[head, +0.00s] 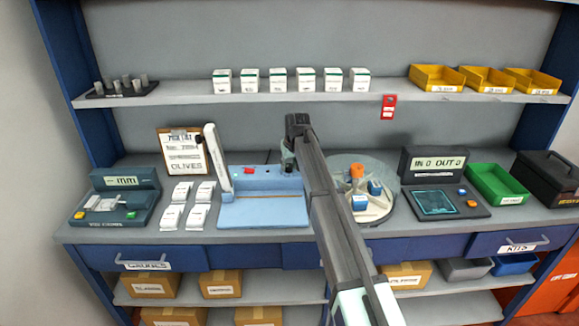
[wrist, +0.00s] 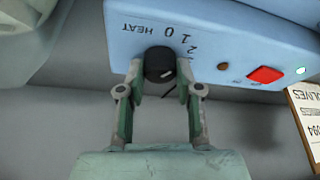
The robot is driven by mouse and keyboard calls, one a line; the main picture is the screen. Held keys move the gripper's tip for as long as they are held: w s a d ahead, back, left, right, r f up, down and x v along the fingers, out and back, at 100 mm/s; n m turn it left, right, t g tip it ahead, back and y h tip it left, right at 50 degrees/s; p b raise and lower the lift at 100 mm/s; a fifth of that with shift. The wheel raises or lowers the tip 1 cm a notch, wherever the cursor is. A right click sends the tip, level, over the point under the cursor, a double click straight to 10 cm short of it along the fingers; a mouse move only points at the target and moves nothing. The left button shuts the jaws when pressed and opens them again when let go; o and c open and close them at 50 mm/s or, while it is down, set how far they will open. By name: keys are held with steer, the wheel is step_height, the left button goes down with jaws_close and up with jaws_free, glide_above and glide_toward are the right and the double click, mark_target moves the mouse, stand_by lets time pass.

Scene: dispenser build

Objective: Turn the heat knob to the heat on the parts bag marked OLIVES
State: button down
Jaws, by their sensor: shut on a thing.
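The heat knob (wrist: 158,62) is a black round knob with a small white mark, on the light blue sealer panel (wrist: 225,45). The panel reads HEAT with 0, 1 and 2, upside down in the wrist view. The white mark lies on the knob's lower right side; I cannot tell which setting it means. My gripper (wrist: 160,75) is shut on the knob, one finger on each side. In the head view my gripper (head: 288,158) is at the back right of the blue sealer (head: 262,211). Several white parts bags (head: 180,193) lie left of the sealer; their print is unreadable.
A clipboard (head: 183,152) listing OLIVES stands behind the bags; its edge shows in the wrist view (wrist: 305,125). The sealer's white raised arm (head: 217,160) and red button (head: 249,170) are left of my gripper. A round turntable (head: 375,208) is close on the right.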

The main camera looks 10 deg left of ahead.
steer(key=m+h, duration=0.1)
steer(key=m, duration=0.2)
steer(key=m+h+b, duration=0.1)
steer(key=m, duration=0.1)
steer(key=shift+a+m, duration=0.15)
steer(key=shift+m, duration=0.25)
stand_by(0.3)
steer(key=c, duration=0.8)
jaws_free()
steer(key=v, duration=1.2)
steer(key=shift+s+a, duration=0.15)
